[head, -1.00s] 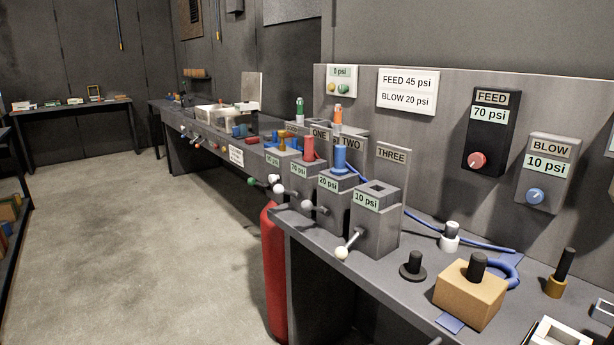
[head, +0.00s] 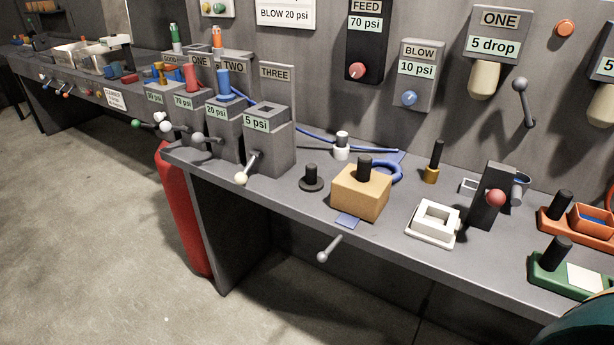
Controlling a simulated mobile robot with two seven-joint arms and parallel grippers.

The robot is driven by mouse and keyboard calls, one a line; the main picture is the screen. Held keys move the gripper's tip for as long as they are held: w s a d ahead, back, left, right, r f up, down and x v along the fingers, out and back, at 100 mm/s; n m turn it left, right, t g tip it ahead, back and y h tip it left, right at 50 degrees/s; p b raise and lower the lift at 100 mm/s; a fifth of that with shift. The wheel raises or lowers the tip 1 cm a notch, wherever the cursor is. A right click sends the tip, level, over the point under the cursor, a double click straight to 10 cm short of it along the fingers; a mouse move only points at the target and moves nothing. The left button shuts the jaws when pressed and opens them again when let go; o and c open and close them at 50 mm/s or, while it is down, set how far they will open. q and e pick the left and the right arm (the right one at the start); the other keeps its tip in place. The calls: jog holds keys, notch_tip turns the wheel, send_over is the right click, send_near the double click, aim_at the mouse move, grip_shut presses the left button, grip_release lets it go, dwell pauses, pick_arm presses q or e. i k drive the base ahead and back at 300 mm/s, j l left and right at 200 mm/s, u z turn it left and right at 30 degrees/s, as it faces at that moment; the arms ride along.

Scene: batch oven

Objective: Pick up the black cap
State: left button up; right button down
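A black cap-like piece (head: 311,178), a round flange with a short upright knob, stands on the grey bench (head: 285,197). It is just right of the THREE station (head: 270,140) and left of the tan block (head: 361,195). Nothing touches it from above. A similar black knob (head: 364,169) stands up from the top of the tan block. Neither of my grippers is in view.
A lever with a pale ball (head: 241,179) juts out left of the black piece. A grey handle (head: 328,250) sticks out below the bench edge. A white square frame (head: 434,222), a red-ball lever (head: 495,198) and a green tray (head: 570,275) lie farther right.

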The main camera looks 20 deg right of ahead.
aim_at(311, 183)
jog(key=i+j+z, duration=0.25)
jog(key=i+j, duration=0.55)
